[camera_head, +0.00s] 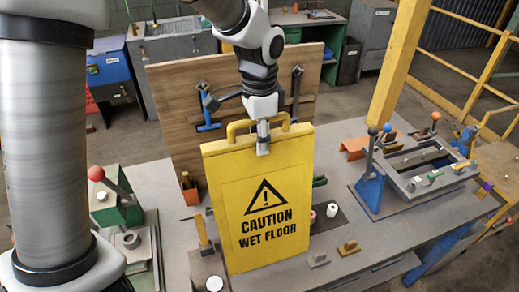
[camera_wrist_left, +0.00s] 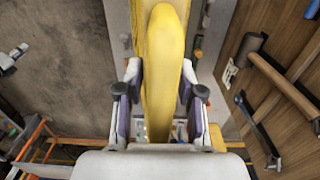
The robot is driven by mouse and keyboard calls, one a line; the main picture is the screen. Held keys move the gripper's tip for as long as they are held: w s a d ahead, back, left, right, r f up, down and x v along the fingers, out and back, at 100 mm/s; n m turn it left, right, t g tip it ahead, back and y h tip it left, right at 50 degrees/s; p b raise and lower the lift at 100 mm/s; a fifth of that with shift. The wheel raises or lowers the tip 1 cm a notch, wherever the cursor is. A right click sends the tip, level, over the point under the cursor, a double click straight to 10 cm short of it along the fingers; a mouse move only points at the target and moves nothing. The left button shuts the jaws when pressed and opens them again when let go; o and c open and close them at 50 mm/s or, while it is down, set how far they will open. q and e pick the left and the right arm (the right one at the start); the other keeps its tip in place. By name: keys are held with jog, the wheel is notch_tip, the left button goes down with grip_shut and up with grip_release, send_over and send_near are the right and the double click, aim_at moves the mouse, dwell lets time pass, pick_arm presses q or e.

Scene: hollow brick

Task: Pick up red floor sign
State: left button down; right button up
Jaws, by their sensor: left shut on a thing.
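The floor sign (camera_head: 262,205) is yellow, not red, with a black warning triangle and the words "CAUTION WET FLOOR". It is upright in the middle of the head view, in front of the wooden board and over the workbench. My left gripper (camera_head: 263,146) is at the sign's top edge by the handle, shut on it. In the left wrist view the yellow sign (camera_wrist_left: 162,60) runs between the two fingers of my left gripper (camera_wrist_left: 160,78). The sign hides part of the bench, and I cannot tell whether its lower edge touches the bench. My right gripper is not in view.
A wooden tool board (camera_head: 175,105) stands behind the sign. A yellow post (camera_head: 400,60) rises at back right.

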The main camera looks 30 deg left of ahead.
pick_arm(q)
notch_tip(320, 180, down, 3)
jog(key=shift+w+f, duration=0.1)
jog(key=shift+w, duration=0.05)
jog(key=c, duration=0.7)
grip_release()
